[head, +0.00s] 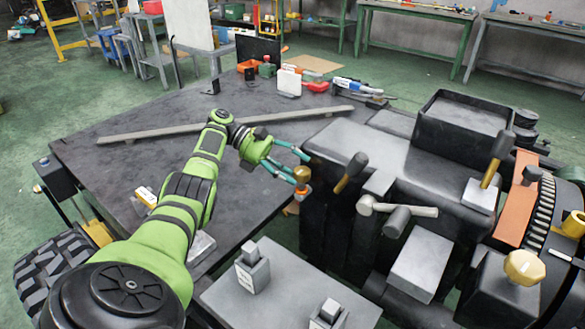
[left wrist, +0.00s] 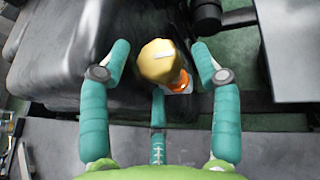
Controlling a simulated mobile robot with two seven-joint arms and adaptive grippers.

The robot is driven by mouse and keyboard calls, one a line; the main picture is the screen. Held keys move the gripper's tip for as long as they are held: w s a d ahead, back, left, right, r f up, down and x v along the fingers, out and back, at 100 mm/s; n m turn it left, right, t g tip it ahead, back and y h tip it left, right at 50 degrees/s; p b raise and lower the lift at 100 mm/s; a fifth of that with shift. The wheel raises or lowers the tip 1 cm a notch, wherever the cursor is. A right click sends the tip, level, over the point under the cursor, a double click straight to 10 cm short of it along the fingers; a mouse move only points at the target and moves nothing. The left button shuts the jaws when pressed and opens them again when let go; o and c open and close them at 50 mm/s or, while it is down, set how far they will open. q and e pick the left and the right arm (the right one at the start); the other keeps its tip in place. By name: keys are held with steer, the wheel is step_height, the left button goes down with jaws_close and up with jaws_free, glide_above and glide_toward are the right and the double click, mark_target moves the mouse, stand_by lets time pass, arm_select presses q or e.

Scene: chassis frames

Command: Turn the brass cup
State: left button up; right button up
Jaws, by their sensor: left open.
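A rounded brass cup (head: 302,174) stands at the edge between the dark table and the black machine in the head view. In the left wrist view the brass cup (left wrist: 158,62) shows a small white mark on top and some orange beside its lower right. My left gripper (head: 299,167) is open, its teal fingers reaching around the cup. In the left wrist view the left gripper (left wrist: 160,70) has one finger on each side of the cup and a third below it, with visible gaps at the sides. My right gripper is not in view.
A black machine (head: 455,150) with several mallet-shaped handles fills the right, close beside the cup. Other brass-coloured knobs (head: 524,267) sit on it. A long grey bar (head: 170,130) lies across the dark table (head: 110,165). Small tools and boxes crowd the table's far end.

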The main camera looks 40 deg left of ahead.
arm_select(q)
step_height(320, 180, up, 10)
stand_by(0.5)
stand_by(0.4)
